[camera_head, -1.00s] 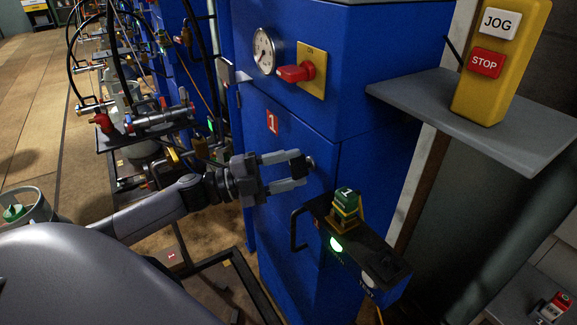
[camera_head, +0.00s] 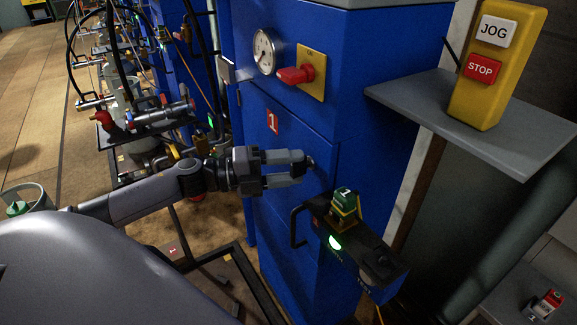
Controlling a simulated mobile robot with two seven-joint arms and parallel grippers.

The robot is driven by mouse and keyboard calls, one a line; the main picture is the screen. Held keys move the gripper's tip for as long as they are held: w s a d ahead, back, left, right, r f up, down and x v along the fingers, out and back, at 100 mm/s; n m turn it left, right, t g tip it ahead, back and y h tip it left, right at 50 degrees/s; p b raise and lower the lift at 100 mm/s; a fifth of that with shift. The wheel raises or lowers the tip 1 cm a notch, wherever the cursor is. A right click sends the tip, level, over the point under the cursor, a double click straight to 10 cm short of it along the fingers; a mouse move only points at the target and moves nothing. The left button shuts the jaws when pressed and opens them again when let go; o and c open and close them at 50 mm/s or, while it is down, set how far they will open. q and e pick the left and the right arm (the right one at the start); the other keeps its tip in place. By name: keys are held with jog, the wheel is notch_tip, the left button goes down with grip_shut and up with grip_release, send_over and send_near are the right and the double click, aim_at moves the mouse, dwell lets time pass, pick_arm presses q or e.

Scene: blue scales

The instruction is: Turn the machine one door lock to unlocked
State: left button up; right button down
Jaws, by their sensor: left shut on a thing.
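The blue machine one cabinet (camera_head: 295,140) stands in the middle, marked by a red "1" label (camera_head: 272,122) on its door. A small round door lock (camera_head: 311,161) sits near the door's right edge. My left gripper (camera_head: 305,165) reaches in from the left with its fingertips at the lock. Its fingers are close together and shut on the lock, which they partly hide. The lock's turn position cannot be read. My right gripper is not in view.
A red rotary switch (camera_head: 295,75) on a yellow plate and a gauge (camera_head: 264,52) are above the door. A black handle (camera_head: 298,228) and a bracket with a green block (camera_head: 345,202) are below right. A grey shelf (camera_head: 520,135) holds a yellow JOG/STOP box (camera_head: 495,95).

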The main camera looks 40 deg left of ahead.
pick_arm(q)
jog(key=o, duration=1.1)
jog(key=shift+c, duration=0.2)
jog(key=v, duration=0.7)
jog(key=shift+b, duration=0.4)
jog(key=s+d+f+n+y, duration=0.3)
jog(key=f+n+y, duration=0.1)
jog(key=f+n, duration=0.3)
jog(key=s+d+f+n+y, duration=0.2)
jog(key=f+n+y, duration=0.1)
jog(key=f+n, duration=0.4)
jog(key=s+d+f+n+y, duration=0.3)
jog(key=f+n+y, duration=0.1)
jog(key=f+n, duration=0.3)
jog(key=s+d+f+n+g+p, duration=0.1)
jog(key=s+d+f+n+g, duration=0.1)
jog(key=d, duration=0.5)
notch_tip(320, 180, down, 2)
jog(key=s+n, duration=0.1)
jog(key=s, duration=0.2)
jog(key=shift+f+n, duration=0.2)
jog(key=shift+n, duration=0.2)
